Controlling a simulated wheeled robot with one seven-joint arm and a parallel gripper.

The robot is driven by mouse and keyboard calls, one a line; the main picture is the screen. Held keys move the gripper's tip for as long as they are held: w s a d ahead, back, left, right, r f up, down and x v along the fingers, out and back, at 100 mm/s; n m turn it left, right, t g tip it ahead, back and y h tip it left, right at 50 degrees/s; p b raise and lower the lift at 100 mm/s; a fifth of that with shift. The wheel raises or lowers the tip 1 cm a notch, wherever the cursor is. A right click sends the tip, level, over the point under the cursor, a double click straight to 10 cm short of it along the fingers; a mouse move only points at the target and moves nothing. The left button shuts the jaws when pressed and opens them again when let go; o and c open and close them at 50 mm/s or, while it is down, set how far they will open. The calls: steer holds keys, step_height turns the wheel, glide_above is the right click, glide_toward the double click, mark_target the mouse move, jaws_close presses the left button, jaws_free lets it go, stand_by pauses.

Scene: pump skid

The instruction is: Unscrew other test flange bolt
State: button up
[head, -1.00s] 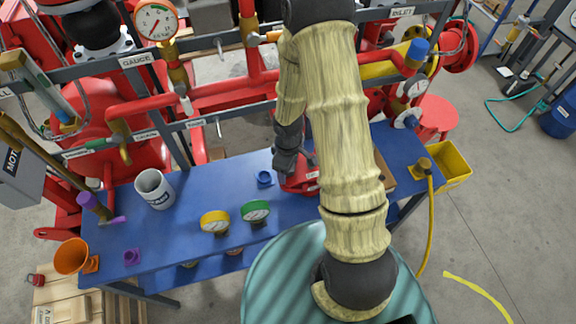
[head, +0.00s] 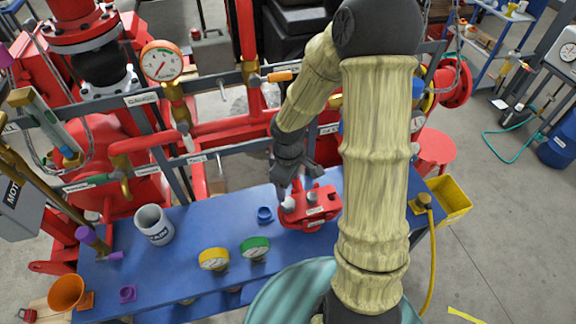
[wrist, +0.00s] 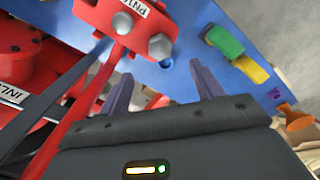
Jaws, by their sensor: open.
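The red test flange (head: 322,214) lies on the blue bench, partly behind my arm in the head view. It carries a white label and grey hex bolts. In the wrist view the red flange (wrist: 104,14) is at the top, with one bolt (wrist: 160,45) at its near corner and another bolt (wrist: 121,26) beside the label. My gripper (head: 294,190) is over the left end of the flange, near a light grey bolt head (head: 288,203). In the wrist view my gripper (wrist: 158,82) has its fingers spread and nothing between them; the corner bolt shows beyond the fingertips.
Red pipes (head: 225,130) and a grey rail run behind. A yellow bin (head: 449,200) stands right of the bench.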

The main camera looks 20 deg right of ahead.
step_height(320, 180, up, 6)
steer(key=shift+r, duration=0.25)
stand_by(0.5)
